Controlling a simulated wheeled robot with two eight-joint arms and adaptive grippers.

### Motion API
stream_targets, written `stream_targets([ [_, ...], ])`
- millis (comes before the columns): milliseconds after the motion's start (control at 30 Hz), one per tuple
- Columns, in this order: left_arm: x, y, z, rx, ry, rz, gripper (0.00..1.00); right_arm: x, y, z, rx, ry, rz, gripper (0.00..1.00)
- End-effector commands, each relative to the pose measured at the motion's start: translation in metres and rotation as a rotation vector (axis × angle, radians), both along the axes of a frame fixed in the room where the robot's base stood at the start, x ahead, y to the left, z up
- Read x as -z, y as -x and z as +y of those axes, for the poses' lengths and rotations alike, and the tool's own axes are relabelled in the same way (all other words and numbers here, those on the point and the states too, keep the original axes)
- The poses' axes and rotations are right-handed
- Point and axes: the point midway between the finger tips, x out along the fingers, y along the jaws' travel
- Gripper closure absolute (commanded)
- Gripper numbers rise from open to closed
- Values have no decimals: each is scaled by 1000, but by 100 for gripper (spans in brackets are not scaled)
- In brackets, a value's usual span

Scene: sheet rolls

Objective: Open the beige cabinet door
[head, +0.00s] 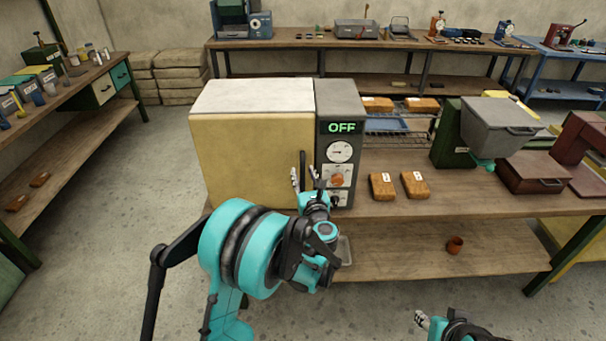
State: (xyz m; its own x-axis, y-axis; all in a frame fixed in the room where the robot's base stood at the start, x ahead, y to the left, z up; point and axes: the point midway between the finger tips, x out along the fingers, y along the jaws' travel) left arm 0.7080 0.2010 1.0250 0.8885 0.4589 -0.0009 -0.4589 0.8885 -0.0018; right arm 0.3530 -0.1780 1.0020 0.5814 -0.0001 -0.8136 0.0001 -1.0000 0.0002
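The beige cabinet (210,150) stands on the wooden workbench with its door facing me. The door looks shut. A dark upright handle (302,160) is at the door's right edge, beside a grey control panel (342,112) reading OFF. My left gripper (304,176) is in front of the handle, fingers pointing up and spread. The handle shows between the two fingertips; I cannot tell whether they touch it. The handle's lower part is hidden by the gripper. My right gripper (421,319) is low at the bottom edge, away from the cabinet, its finger opening unclear.
Brown blocks (382,187) with labels lie on the bench right of the cabinet, beside a wire rack (395,130) and a grey-green machine (497,120). A small brown cup (455,245) is on the lower shelf. Floor left of the cabinet is clear.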

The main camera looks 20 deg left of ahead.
Motion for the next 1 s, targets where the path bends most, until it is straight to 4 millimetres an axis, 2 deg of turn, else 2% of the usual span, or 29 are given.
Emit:
stream_targets([
  [133,0,-11,6,-1,-1,0,64,3,0,0,0,0,0,60],
  [400,-1,-13,7,0,-2,0,64,3,0,0,0,0,0,60],
  [433,-1,-13,7,0,-2,0,67,3,0,0,0,0,0,60],
  [567,-1,-13,7,0,-2,0,100,3,0,0,0,0,0,60],
  [1000,-1,-12,7,8,-2,0,100,3,0,0,0,0,0,60],
])
